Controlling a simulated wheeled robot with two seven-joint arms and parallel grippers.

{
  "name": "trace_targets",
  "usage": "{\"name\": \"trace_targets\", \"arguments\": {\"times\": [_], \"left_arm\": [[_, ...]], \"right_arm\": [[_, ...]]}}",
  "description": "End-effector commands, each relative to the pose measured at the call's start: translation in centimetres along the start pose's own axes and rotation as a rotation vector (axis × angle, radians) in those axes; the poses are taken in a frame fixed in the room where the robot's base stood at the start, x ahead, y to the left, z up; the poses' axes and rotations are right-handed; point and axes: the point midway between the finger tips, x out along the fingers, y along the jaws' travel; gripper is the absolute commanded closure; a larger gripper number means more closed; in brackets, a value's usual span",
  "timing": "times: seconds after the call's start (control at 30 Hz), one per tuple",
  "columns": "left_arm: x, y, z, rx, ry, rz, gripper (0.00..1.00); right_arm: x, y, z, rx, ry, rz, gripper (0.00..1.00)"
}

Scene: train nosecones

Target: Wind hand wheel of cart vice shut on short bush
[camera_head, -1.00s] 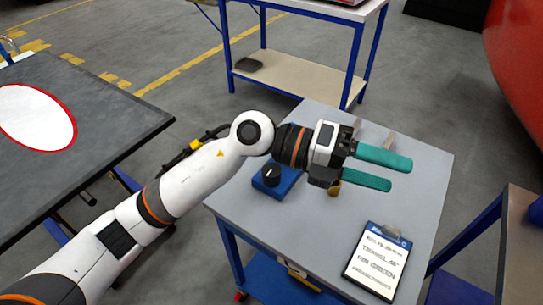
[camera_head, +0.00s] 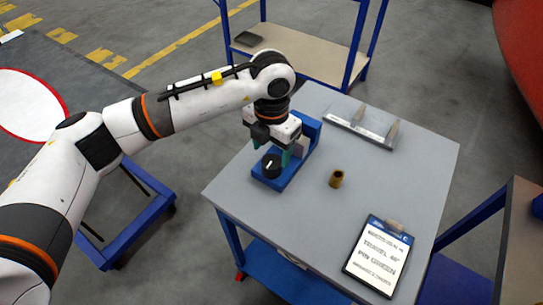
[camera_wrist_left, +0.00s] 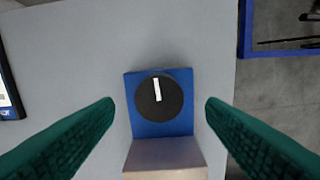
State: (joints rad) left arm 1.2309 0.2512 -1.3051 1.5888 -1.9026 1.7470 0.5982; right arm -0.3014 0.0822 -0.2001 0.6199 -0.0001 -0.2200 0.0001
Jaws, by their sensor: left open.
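The cart vice (camera_head: 289,178) is a blue block on the grey cart top, with a black round hand wheel (camera_head: 271,165) bearing a white mark. In the left wrist view the hand wheel (camera_wrist_left: 159,98) is centred between the fingers, its mark pointing nearly straight up. My left gripper (camera_head: 278,157) points down over the wheel, with its green fingers open. In the wrist view its fingers (camera_wrist_left: 160,112) stand apart on both sides of the wheel, not touching it. The short bush (camera_head: 337,179), a small brass cylinder, stands upright on the cart top, right of the vice and apart from it.
A grey rack with two uprights (camera_head: 361,130) stands at the back of the cart top (camera_head: 400,185). A clipboard (camera_head: 378,257) lies at the front right. A blue-framed shelf cart (camera_head: 300,52) stands behind. The cart top around the bush is clear.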

Motion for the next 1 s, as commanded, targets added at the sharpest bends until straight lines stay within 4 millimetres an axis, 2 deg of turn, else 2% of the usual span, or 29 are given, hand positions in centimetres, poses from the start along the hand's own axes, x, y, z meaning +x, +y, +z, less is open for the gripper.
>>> {"name": "trace_targets", "arguments": {"times": [0.1, 0.3, 0.67, 0.93, 1.0], "left_arm": [[2.1, 0.0, 0.1, -0.001, -0.003, 0.002, 0.35], [4.3, 0.1, 0.0, 0.001, 0.0, 0.002, 0.35], [4.9, 0.1, 0.0, 0.002, 0.001, 0.002, 0.35], [4.9, 0.1, 0.0, 0.002, 0.001, 0.002, 0.78], [4.9, 0.1, 0.0, 0.003, 0.001, 0.002, 0.8]], "right_arm": [[-0.8, 0.0, 0.0, 0.0, 0.001, 0.0, 0.35], [-1.2, 0.0, 0.1, 0.001, 0.001, 0.0, 0.35], [-1.2, 0.0, 0.1, 0.001, 0.0, 0.0, 0.35], [-1.2, 0.1, 0.2, 0.002, -0.001, 0.002, 0.35], [-1.1, 0.2, 0.2, 0.002, -0.001, 0.003, 0.35]]}}
